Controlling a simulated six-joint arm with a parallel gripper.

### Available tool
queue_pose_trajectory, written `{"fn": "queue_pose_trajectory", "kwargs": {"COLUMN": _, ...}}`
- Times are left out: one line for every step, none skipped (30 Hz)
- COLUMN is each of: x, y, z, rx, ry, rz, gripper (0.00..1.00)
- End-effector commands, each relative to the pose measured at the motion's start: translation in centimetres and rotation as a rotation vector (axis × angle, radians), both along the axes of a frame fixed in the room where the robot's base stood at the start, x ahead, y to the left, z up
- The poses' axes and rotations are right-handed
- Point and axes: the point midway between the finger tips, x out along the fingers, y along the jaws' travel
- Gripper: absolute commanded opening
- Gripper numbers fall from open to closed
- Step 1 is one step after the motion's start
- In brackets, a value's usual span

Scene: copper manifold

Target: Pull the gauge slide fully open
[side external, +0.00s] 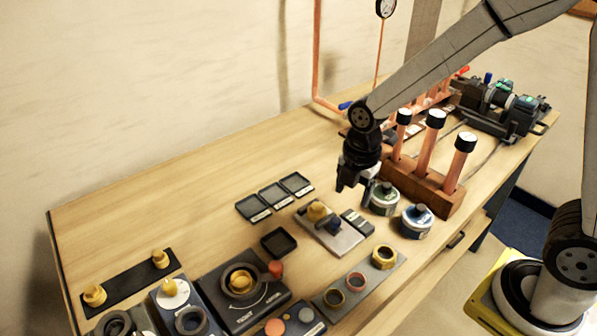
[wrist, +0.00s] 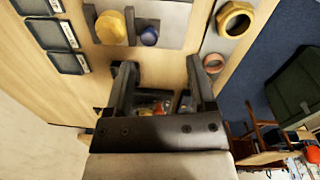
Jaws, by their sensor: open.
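A grey plate (side external: 346,243) with a yellow knob (side external: 317,211) and a small blue knob (side external: 333,226) lies on the bench in the side view. It looks like the gauge slide, but I cannot tell for sure or see how far open it is. In the wrist view the yellow knob (wrist: 111,27) and blue knob (wrist: 149,36) show near the top, on the plate (wrist: 174,14). My gripper (side external: 352,186) points down above the bench, behind and right of the plate in the side view. Its fingers (wrist: 160,75) are apart and empty, not touching the knobs.
Two round tins (side external: 416,221) and a wooden block (side external: 432,190) with upright copper pipes stand close right of my gripper. Several dark trays (side external: 274,196) lie to the left. A dark control box (side external: 240,290) sits in front. The bench's back left is bare.

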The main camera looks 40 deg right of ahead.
Motion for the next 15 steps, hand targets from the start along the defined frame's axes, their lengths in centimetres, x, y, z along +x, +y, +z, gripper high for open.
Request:
{"fn": "queue_pose_trajectory", "kwargs": {"x": 0.3, "y": 0.3, "z": 0.0, "rx": -0.005, "ry": 0.007, "rz": 0.074, "gripper": 0.71}}
{"fn": "queue_pose_trajectory", "kwargs": {"x": 0.5, "y": 0.5, "z": -0.1, "rx": -0.007, "ry": 0.012, "rz": 0.119, "gripper": 0.71}}
{"fn": "queue_pose_trajectory", "kwargs": {"x": 0.7, "y": 0.6, "z": 0.0, "rx": -0.011, "ry": 0.017, "rz": 0.18, "gripper": 0.71}}
{"fn": "queue_pose_trajectory", "kwargs": {"x": 0.8, "y": 0.8, "z": 0.0, "rx": -0.013, "ry": 0.021, "rz": 0.223, "gripper": 0.71}}
{"fn": "queue_pose_trajectory", "kwargs": {"x": 1.0, "y": 0.9, "z": 0.0, "rx": -0.015, "ry": 0.026, "rz": 0.266, "gripper": 0.71}}
{"fn": "queue_pose_trajectory", "kwargs": {"x": 1.1, "y": 1.1, "z": -0.1, "rx": -0.017, "ry": 0.031, "rz": 0.321, "gripper": 0.71}}
{"fn": "queue_pose_trajectory", "kwargs": {"x": 1.3, "y": 1.2, "z": -0.1, "rx": -0.019, "ry": 0.033, "rz": 0.36, "gripper": 0.71}}
{"fn": "queue_pose_trajectory", "kwargs": {"x": 1.4, "y": 1.3, "z": 0.0, "rx": -0.019, "ry": 0.036, "rz": 0.396, "gripper": 0.71}}
{"fn": "queue_pose_trajectory", "kwargs": {"x": 1.5, "y": 1.5, "z": -0.1, "rx": -0.021, "ry": 0.041, "rz": 0.441, "gripper": 0.71}}
{"fn": "queue_pose_trajectory", "kwargs": {"x": 1.6, "y": 1.6, "z": -0.1, "rx": -0.022, "ry": 0.043, "rz": 0.47, "gripper": 0.71}}
{"fn": "queue_pose_trajectory", "kwargs": {"x": 1.7, "y": 1.6, "z": -0.1, "rx": -0.023, "ry": 0.045, "rz": 0.496, "gripper": 0.71}}
{"fn": "queue_pose_trajectory", "kwargs": {"x": 1.8, "y": 1.7, "z": -0.1, "rx": -0.023, "ry": 0.047, "rz": 0.526, "gripper": 0.71}}
{"fn": "queue_pose_trajectory", "kwargs": {"x": 1.8, "y": 1.8, "z": -0.1, "rx": -0.023, "ry": 0.049, "rz": 0.545, "gripper": 0.71}}
{"fn": "queue_pose_trajectory", "kwargs": {"x": 1.9, "y": 1.8, "z": -0.1, "rx": -0.024, "ry": 0.051, "rz": 0.561, "gripper": 0.71}}
{"fn": "queue_pose_trajectory", "kwargs": {"x": 1.9, "y": 1.9, "z": -0.1, "rx": -0.024, "ry": 0.053, "rz": 0.576, "gripper": 0.71}}
